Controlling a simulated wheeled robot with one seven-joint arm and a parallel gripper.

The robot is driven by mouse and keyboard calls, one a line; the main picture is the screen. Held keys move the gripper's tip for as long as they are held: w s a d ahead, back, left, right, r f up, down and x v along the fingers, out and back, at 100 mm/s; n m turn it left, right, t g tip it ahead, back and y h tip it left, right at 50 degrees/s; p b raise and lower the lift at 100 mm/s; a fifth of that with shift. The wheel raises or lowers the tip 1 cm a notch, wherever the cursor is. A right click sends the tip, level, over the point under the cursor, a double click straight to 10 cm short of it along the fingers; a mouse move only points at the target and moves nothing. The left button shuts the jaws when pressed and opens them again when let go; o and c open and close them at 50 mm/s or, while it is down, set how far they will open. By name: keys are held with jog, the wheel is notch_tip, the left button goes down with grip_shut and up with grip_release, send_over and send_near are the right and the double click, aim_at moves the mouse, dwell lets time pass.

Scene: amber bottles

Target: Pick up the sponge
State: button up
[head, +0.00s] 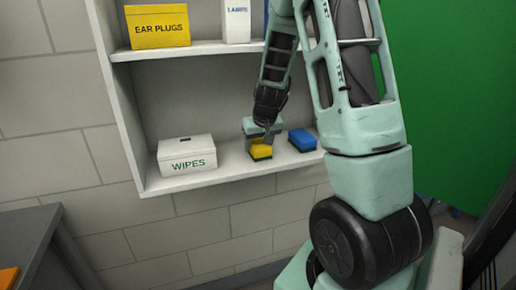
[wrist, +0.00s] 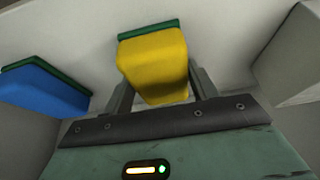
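A yellow sponge with a green scouring layer (head: 261,151) lies on the lower shelf. My gripper (head: 268,137) is right at it, reaching in from above and behind in the head view. In the wrist view the yellow sponge (wrist: 155,65) sits between the two fingers of my gripper (wrist: 160,88), one finger on each side. The fingers are apart by about the sponge's width. I cannot tell whether they press on it or only stand beside it. A blue sponge with a green layer (head: 302,140) lies to the right; it shows at the left of the wrist view (wrist: 42,90).
A white WIPES box (head: 187,155) stands to the left on the same shelf (head: 225,178). The upper shelf holds a yellow EAR PLUGS box (head: 157,27) and a white box (head: 237,20). Shelf side walls and the upper board bound the space.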

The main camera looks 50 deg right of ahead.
jog(key=c, duration=0.4)
jog(key=shift+r, duration=0.1)
jog(key=shift+r, duration=0.55)
jog(key=s+a+b, duration=0.4)
jog(key=s+b, duration=0.1)
jog(key=s, duration=0.3)
jog(key=s+a+b, duration=0.4)
jog(key=s+a, duration=0.1)
jog(key=s, duration=0.2)
jog(key=shift+s+b, duration=0.35)
jog(key=shift+r, duration=0.1)
